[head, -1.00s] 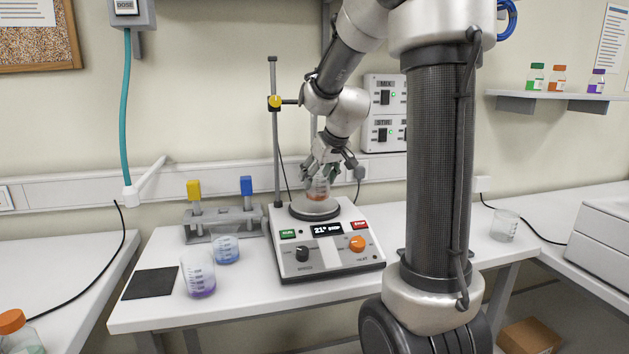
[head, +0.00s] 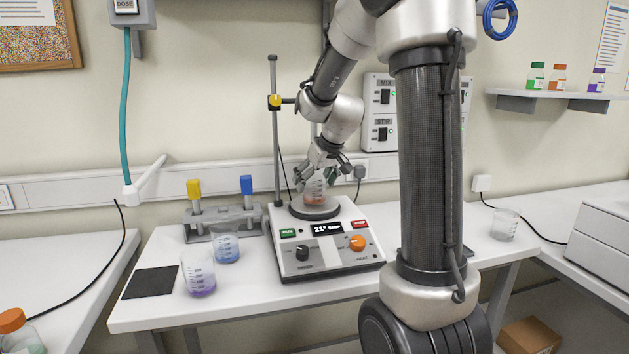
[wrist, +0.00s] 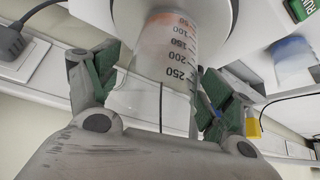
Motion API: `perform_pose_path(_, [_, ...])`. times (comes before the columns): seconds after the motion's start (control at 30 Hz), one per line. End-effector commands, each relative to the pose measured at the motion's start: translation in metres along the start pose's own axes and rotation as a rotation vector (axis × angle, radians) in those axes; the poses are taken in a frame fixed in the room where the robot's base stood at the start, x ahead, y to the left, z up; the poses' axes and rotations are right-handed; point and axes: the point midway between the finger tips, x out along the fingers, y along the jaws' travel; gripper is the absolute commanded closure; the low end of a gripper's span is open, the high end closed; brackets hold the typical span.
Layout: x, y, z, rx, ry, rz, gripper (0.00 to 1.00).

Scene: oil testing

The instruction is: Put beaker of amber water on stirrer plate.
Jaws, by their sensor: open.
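The beaker of amber water (head: 316,190) stands upright on the round dark plate (head: 301,211) of the stirrer (head: 327,248). It also shows in the wrist view (wrist: 165,60), with its graduation marks and a thin amber-orange layer at its base. My gripper (head: 318,176) is around the beaker's upper part from above and behind. In the wrist view the green-padded fingers (wrist: 160,90) are spread on both sides of the beaker, with a gap visible at least on the right.
Beakers with purple (head: 199,274) and blue liquid (head: 226,245) stand left of the stirrer, near a black mat (head: 150,283). A rack (head: 222,222) with yellow and blue tools stands behind them. A stand rod (head: 275,140) rises behind the stirrer. An empty beaker (head: 504,226) is at right.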

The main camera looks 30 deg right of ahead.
Motion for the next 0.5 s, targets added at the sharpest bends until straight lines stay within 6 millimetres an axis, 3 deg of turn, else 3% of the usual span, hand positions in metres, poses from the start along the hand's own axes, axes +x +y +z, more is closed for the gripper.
perform_pose_path(0.17, [-0.018,0.000,-0.003,-0.001,0.004,0.001,0.19])
perform_pose_path(0.5, [-0.093,0.001,-0.002,-0.001,0.005,0.002,0.19])
